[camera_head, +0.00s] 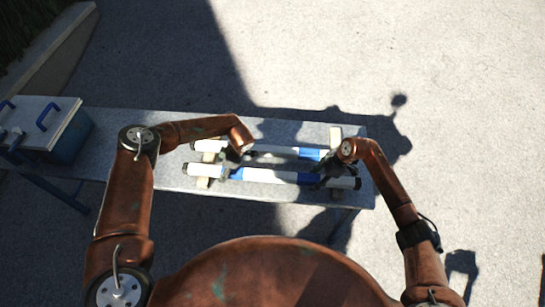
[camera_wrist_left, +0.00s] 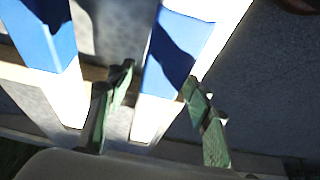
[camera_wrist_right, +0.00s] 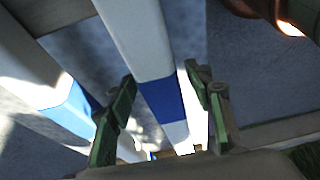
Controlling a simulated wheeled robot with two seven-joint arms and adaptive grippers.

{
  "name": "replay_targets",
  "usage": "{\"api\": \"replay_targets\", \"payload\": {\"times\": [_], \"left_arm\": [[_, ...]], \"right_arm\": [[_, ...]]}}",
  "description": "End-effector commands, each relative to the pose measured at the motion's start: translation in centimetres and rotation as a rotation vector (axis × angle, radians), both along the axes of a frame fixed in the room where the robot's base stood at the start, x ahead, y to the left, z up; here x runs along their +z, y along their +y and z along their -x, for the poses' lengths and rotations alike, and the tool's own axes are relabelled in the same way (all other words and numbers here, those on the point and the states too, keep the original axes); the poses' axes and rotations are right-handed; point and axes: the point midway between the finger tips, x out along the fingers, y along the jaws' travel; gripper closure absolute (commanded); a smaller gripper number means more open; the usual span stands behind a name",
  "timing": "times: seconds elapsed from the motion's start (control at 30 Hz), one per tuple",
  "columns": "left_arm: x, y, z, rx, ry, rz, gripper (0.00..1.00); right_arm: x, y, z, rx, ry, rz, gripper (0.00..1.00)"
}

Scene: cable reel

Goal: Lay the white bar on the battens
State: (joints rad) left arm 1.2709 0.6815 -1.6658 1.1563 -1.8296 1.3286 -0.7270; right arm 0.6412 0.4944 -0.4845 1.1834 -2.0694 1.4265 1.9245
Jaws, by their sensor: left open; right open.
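Two white bars with blue bands and dark ends lie side by side across two pale wooden battens. The front white bar (camera_head: 275,177) shows between my fingers in the left wrist view (camera_wrist_left: 148,118) and in the right wrist view (camera_wrist_right: 140,40). The back bar (camera_head: 270,149) is parallel to it. The left batten (camera_head: 203,182) and right batten (camera_head: 335,133) are partly covered by bars and arms. My left gripper (camera_wrist_left: 155,105) is open, its fingers on either side of the front bar. My right gripper (camera_wrist_right: 165,105) is open, also straddling that bar near its right end.
The bars and battens are on a grey table (camera_head: 130,120). A blue and white box (camera_head: 70,135) with blue handles stands at the table's left end. The table top between box and bars is mostly clear, with my left arm over it. Paved ground surrounds the table.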

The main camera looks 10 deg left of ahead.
Motion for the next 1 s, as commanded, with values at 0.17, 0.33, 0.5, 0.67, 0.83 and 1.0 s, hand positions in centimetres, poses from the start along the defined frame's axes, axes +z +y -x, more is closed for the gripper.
{"api": "replay_targets", "payload": {"times": [0.17, 0.33, 0.5, 0.67, 0.83, 1.0], "left_arm": [[1.6, -0.6, -0.2, 0.0, -0.003, 0.001, 0.53], [4.8, -2.0, -0.2, -0.002, -0.002, 0.002, 0.53], [7.9, -3.3, -0.2, -0.001, -0.003, 0.001, 0.53], [10.0, -4.1, -0.2, 0.0, -0.001, 0.001, 0.53], [11.0, -4.6, -0.2, 0.0, -0.001, 0.001, 0.53], [11.1, -4.6, -0.1, 0.0, 0.0, 0.001, 0.53]], "right_arm": [[0.0, 0.0, 0.0, 0.0, 0.0, 0.0, 0.53], [0.0, 0.0, 0.0, 0.0, 0.0, 0.0, 0.53], [0.0, 0.0, 0.0, 0.0, 0.0, 0.0, 0.53], [0.0, 0.0, 0.0, 0.0, 0.0, 0.0, 0.53], [0.2, -0.1, 0.0, 0.0, -0.001, 0.0, 0.53], [2.0, -0.9, -0.2, 0.0, -0.004, 0.001, 0.53]]}}
